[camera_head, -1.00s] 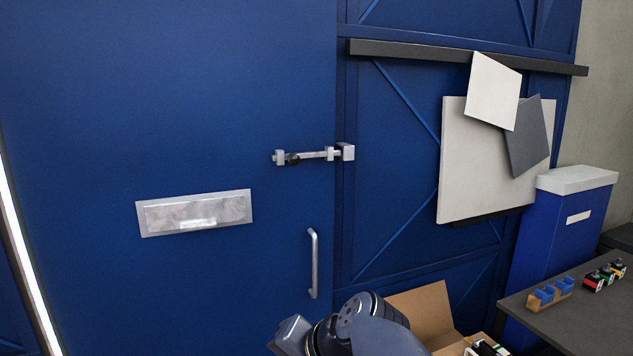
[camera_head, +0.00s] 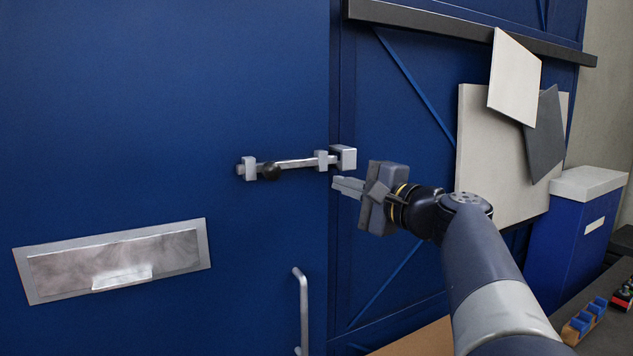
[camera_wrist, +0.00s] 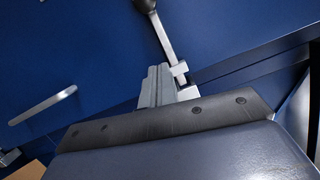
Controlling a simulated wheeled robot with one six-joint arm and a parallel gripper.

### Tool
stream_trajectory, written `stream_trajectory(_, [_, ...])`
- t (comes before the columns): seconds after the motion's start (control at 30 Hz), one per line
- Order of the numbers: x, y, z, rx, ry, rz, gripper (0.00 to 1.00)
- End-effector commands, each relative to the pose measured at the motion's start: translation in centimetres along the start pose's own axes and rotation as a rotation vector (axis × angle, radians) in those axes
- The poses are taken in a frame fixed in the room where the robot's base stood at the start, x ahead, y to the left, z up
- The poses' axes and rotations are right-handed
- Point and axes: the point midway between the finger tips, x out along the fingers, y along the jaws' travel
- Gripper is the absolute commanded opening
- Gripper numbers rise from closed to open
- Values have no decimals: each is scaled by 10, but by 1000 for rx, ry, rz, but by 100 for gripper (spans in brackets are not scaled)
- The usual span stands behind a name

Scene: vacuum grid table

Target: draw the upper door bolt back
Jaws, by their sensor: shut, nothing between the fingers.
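The upper door bolt (camera_head: 298,163) is a silver bar across the blue door (camera_head: 180,90) in the head view. It runs through two brackets on the door into a square keeper (camera_head: 343,157) on the frame. A dark round knob (camera_head: 270,171) sits on the bar near the left bracket. My gripper (camera_head: 335,184) is shut and empty, its fingertips pointing left, just below the keeper. In the wrist view the bolt bar (camera_wrist: 162,38) and knob (camera_wrist: 146,4) show beyond the closed fingers (camera_wrist: 158,85). Whether the fingertips touch anything cannot be told.
A door handle (camera_head: 302,310) is below the bolt, and a metal letter plate (camera_head: 115,260) is at lower left. Pale and grey panels (camera_head: 515,70) lean at right, near my arm. A dark rail (camera_head: 440,22) crosses above. The door around the knob is clear.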

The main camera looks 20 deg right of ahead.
Motion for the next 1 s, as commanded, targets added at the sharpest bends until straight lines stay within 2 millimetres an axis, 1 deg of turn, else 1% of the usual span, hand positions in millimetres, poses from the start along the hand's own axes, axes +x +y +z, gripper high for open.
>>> stream_trajectory(0.3, [68, -2, 2, 2, -5, 5, 0])
stream_trajectory(0.4, [88, -1, 2, 3, -5, 5, 0])
stream_trajectory(0.5, [88, -2, 21, -1, -4, 3, 0])
stream_trajectory(0.63, [91, -1, 33, -1, -2, 2, 0])
stream_trajectory(0.77, [92, 0, 39, -1, -1, 2, 0])
stream_trajectory(1.0, [92, 1, 39, -1, 0, 2, 0])
